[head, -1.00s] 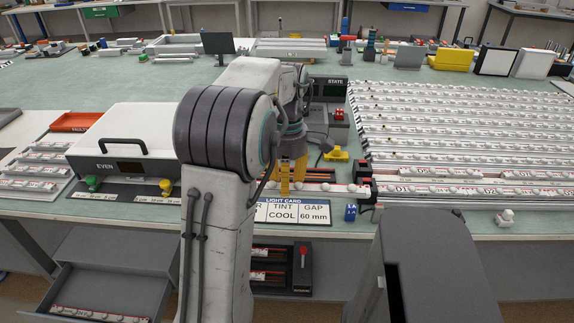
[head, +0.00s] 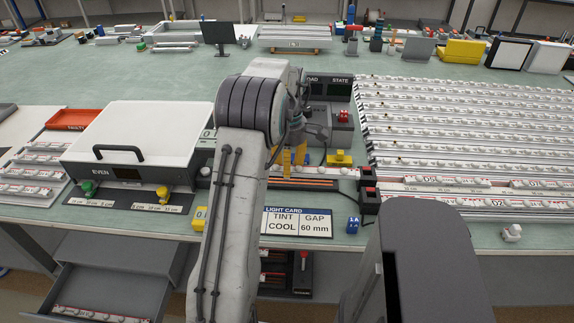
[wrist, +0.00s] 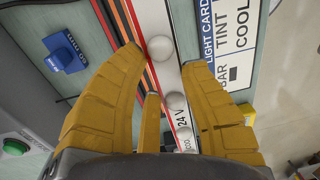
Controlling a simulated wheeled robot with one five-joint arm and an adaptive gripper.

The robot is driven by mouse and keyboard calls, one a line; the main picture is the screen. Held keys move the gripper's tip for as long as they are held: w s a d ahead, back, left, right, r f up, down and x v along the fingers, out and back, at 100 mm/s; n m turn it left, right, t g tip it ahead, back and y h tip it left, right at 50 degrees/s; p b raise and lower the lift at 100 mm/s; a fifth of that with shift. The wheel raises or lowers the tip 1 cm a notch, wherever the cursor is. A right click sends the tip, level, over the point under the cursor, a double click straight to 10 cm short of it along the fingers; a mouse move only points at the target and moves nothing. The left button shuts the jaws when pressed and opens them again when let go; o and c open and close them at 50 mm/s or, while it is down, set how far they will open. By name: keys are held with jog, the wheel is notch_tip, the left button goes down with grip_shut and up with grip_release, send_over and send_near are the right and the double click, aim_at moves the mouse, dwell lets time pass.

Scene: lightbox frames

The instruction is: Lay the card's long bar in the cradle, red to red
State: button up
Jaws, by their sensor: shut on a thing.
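The long bar is a white strip with white domes (head: 335,171). In the wrist view the bar (wrist: 174,82) runs between my yellow fingers, with "24 V" printed on it. My gripper (wrist: 165,58) is shut on it; the gripper (head: 288,165) is partly behind my arm in the head view. The cradle (head: 305,184), with dark and copper-red strips, lies just in front of the bar; its stripes (wrist: 127,38) run beside the bar in the wrist view. I cannot tell the height between them. The light card (head: 297,221) reads TINT COOL, GAP 60 mm.
Red-topped black blocks (head: 369,190) stand at the cradle's right end. A white-lidded box (head: 145,140) stands left. Racks of light bars (head: 465,125) fill the right. A blue 1A block (head: 352,225) is at the front edge.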

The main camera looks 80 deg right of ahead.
aim_at(287, 179)
jog(key=shift+w+d+f+p, duration=0.15)
jog(key=shift+d+f+p, duration=0.25)
jog(key=shift+d, duration=0.25)
jog(key=shift+w+d+f+p, duration=0.1)
jog(key=shift+d+f+p, duration=0.3)
jog(key=shift+d, duration=0.25)
jog(key=shift+w+d+f+p, duration=0.15)
jog(key=shift+d+f+p, duration=0.25)
jog(key=shift+d, duration=0.25)
jog(key=f+p, duration=0.1)
jog(key=p, duration=0.1)
jog(key=shift+f+p, duration=0.3)
jog(key=shift+p, duration=0.05)
jog(key=shift+f, duration=1.2)
jog(key=o, duration=1.2)
jog(key=shift+r, duration=0.15)
jog(key=r+b, duration=0.1)
jog(key=r, duration=0.3)
jog(key=r+b, duration=0.1)
jog(key=r, duration=0.3)
jog(key=r+b, duration=0.1)
jog(key=r, duration=0.2)
jog(key=shift+d+r, duration=0.3)
jog(key=shift+r, duration=0.1)
